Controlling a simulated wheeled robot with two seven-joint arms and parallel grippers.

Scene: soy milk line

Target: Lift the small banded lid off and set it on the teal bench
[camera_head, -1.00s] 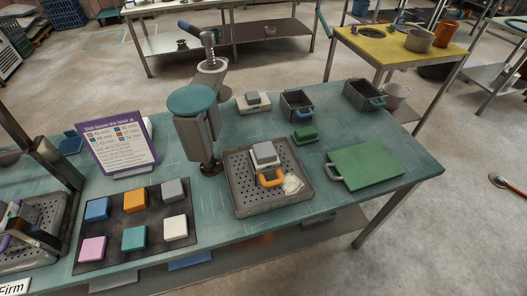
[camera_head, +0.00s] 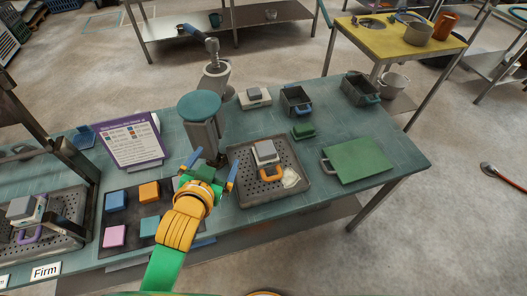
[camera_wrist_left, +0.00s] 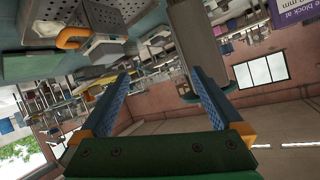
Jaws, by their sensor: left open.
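A small mould box with an orange handle (camera_head: 270,174) stands on the perforated metal tray (camera_head: 235,185), with a grey block-like top (camera_head: 265,150) on it. This may be the banded lid; no band shows clearly at this size. The orange handle also shows at the upper left in the left wrist view (camera_wrist_left: 72,38). My left gripper (camera_head: 213,168) is open and empty, left of the tray and in front of the teal-topped press post (camera_head: 200,105). The teal bench (camera_head: 310,200) is under all of these. My right gripper is not in view.
A pale cloth-like piece (camera_head: 291,178) lies on the tray. A green board (camera_head: 358,160), a small green block (camera_head: 303,132) and dark boxes (camera_head: 297,99) stand to the right and behind. Coloured blocks (camera_head: 149,192) and a purple sign (camera_head: 132,142) are to the left.

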